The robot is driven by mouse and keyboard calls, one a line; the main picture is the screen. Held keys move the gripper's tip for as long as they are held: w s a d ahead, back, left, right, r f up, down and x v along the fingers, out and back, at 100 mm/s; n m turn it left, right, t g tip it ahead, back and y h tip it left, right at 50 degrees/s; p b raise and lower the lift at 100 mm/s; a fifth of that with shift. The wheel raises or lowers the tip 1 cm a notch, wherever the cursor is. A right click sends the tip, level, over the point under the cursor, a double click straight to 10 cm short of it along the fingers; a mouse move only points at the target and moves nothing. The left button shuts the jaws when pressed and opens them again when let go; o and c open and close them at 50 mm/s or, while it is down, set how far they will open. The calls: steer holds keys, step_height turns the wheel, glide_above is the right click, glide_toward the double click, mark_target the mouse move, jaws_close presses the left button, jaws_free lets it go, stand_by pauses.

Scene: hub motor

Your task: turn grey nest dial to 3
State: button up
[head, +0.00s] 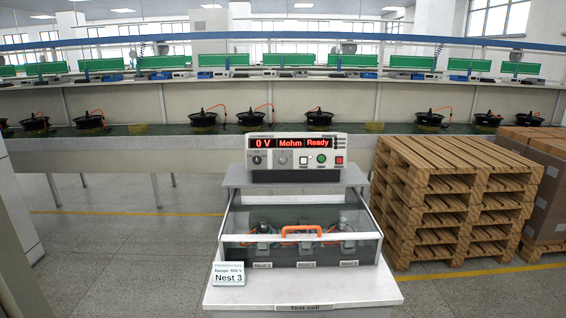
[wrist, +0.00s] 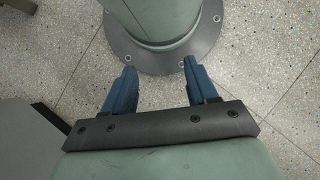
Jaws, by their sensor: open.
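The tester (head: 297,158) stands at the back of the test cell bench, its red display reading "0 V", "Mohm" and "Ready". A grey dial (head: 282,159) and a darker dial (head: 257,159) sit on its front panel; their settings are too small to read. A card (head: 229,274) at the bench's front left reads "Range 500 V" and "Nest 3". My gripper (wrist: 157,82) shows only in the wrist view, with its blue fingers apart and nothing between them. It is over the floor near a round green base, away from the tester.
A clear cover (head: 350,222) with an orange handle (head: 301,230) closes over the nests below the tester. Stacked pallets (head: 452,200) stand right of the bench. A long line with several motors runs behind. Open floor (head: 120,230) lies to the left.

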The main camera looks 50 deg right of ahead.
steer(key=w+d+r+n+t+h, duration=0.1)
steer(key=w+d+r+t, duration=0.2)
steer(key=w, duration=0.9)
steer(key=w+d+r+n+t, duration=0.1)
steer(key=w+d+r+t, duration=0.2)
steer(key=w, duration=1)
steer(key=w+d+r+n+t+h, duration=0.15)
steer(key=w+r+t, duration=0.25)
steer(key=w, duration=0.8)
steer(key=w+d+r+n+t+h, duration=0.1)
steer(key=w+d+r+t, duration=0.2)
steer(key=w+r, duration=0.55)
steer(key=w+d+r+n+t, duration=0.2)
steer(key=w+d+r+t, duration=0.15)
steer(key=w+r, duration=0.55)
steer(key=w+d+r+n+t+h, duration=0.1)
steer(key=w+d+r+t, duration=0.15)
steer(key=w+r, duration=0.65)
steer(key=s+d+r+n, duration=0.1)
steer(key=d+r, duration=0.6)
steer(key=r, duration=0.1)
steer(key=n+g+h, duration=0.2)
steer(key=n+h, duration=0.7)
steer(key=h, duration=0.1)
glide_toward(283, 161)
steer(key=x, duration=0.8)
steer(key=shift+w+d, duration=0.25)
steer(key=shift+w, duration=0.05)
steer(key=shift+c, duration=0.4)
